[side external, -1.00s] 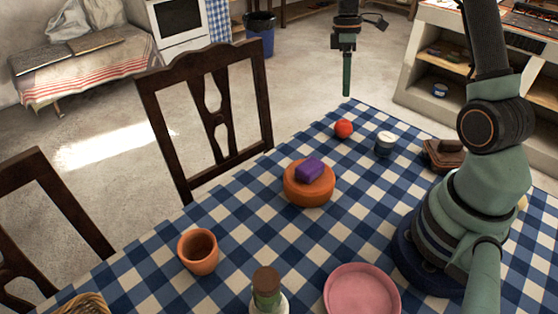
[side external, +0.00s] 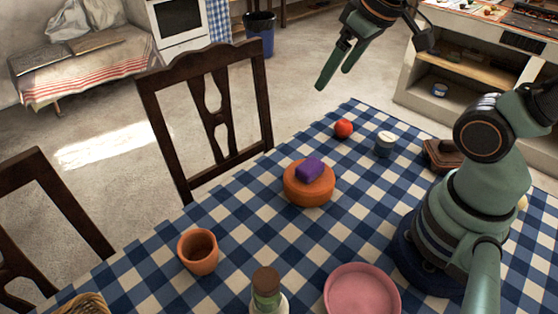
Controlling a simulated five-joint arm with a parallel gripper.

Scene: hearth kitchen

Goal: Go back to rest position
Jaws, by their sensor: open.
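My gripper (side external: 335,75) is in the upper middle of the side view, raised above the far edge of the table. Its two green fingers are apart and point down and to the left, with nothing between them. A purple block (side external: 309,168) rests on top of a round orange-brown block or dish (side external: 308,188) on the table, well below and apart from my gripper.
The table has a blue checked cloth (side external: 255,225). On it stand a red ball (side external: 343,128), a small lidded jar (side external: 384,144), a terracotta cup (side external: 198,251), a pink bowl (side external: 362,292), a corked bottle (side external: 267,290) and a brown object (side external: 443,154). A dark chair (side external: 208,115) stands behind.

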